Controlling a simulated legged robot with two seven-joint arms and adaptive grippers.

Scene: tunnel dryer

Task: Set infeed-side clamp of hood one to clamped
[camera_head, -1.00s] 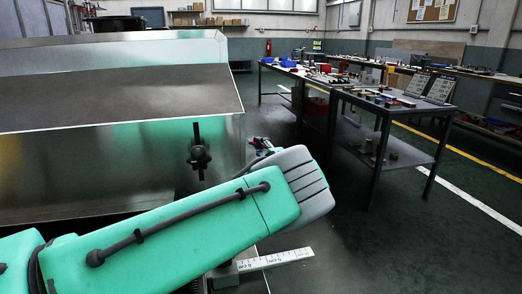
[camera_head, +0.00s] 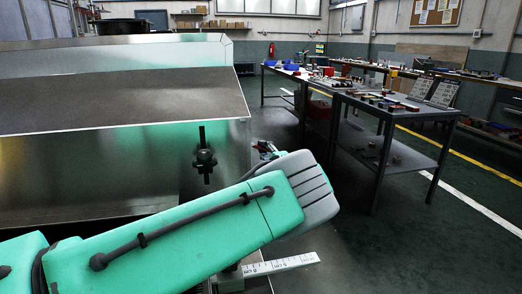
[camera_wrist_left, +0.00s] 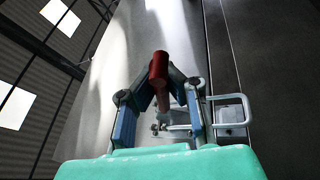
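A black clamp-like fitting (camera_head: 204,160) stands out from the metal face of the hood (camera_head: 120,95) in the head view. My left arm crosses below it and hides much of its own gripper (camera_head: 266,150), whose tips just show beyond the arm. In the left wrist view, a red cylindrical grip (camera_wrist_left: 159,68) lies between the fingertips of my left gripper (camera_wrist_left: 162,88), which close in on it from both sides. A pale metal mechanism (camera_wrist_left: 172,130) shows behind the fingers, partly hidden. My right gripper is in neither view.
A white ruler strip (camera_head: 280,264) sticks out below my left arm. A two-level metal table (camera_head: 405,125) with small parts stands to the right, with longer benches behind. The dark floor (camera_head: 345,245) between is clear.

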